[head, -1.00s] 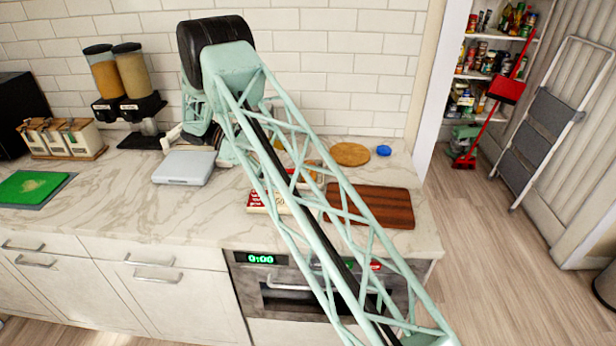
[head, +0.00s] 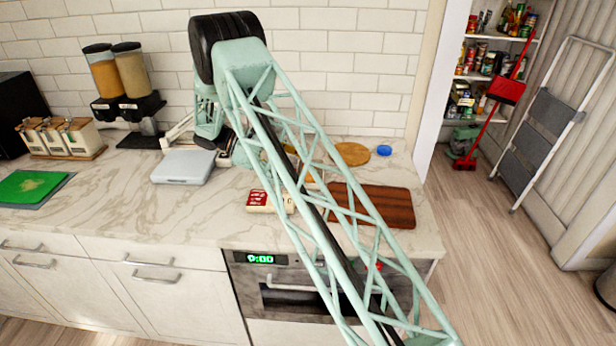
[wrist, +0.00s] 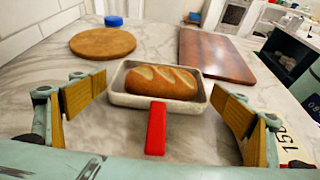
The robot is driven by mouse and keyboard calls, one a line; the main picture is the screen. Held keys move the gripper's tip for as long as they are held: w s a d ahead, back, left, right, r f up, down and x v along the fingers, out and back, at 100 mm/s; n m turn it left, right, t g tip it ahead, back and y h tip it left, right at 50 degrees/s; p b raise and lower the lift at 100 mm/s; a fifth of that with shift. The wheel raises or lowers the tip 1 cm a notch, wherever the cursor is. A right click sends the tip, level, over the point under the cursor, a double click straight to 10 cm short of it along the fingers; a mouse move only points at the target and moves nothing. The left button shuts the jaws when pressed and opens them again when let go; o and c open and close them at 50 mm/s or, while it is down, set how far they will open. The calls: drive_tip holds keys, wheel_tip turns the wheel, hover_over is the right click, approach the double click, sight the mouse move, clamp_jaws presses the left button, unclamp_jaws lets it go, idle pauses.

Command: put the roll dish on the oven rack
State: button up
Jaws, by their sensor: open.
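The roll dish (wrist: 130,99) is a pale rectangular dish with a red handle (wrist: 156,128) pointing toward me. A scored brown loaf (wrist: 162,80) lies in it. The dish stands on the marble counter. My gripper (wrist: 158,102) is open, with one finger pair on each side of the handle and nothing held. The fingers look apart from the dish. In the head view my arm hides most of the dish and gripper. The oven (head: 290,303) is under the counter with its door shut. Its rack is not visible.
A round wooden board (wrist: 103,42) and blue lid (wrist: 113,21) lie behind the dish, left. A dark cutting board (head: 385,205) lies right.

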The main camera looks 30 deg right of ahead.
drive_tip(key=shift+x, duration=0.9)
drive_tip(key=shift+c, duration=0.4)
drive_tip(key=c, duration=0.8)
drive_tip(key=shift+r, duration=0.15)
drive_tip(key=shift+r+p, duration=0.4)
drive_tip(key=shift+r, duration=1.25)
drive_tip(key=shift+s+r, duration=0.1)
drive_tip(key=shift+s, duration=0.15)
drive_tip(key=s, duration=0.5)
drive_tip(key=s+a+r+p, duration=0.1)
drive_tip(key=s, duration=0.4)
drive_tip(key=s+a+p, duration=0.1)
drive_tip(key=s, duration=0.4)
drive_tip(key=shift+s+a+r, duration=0.15)
drive_tip(key=shift+a, duration=0.05)
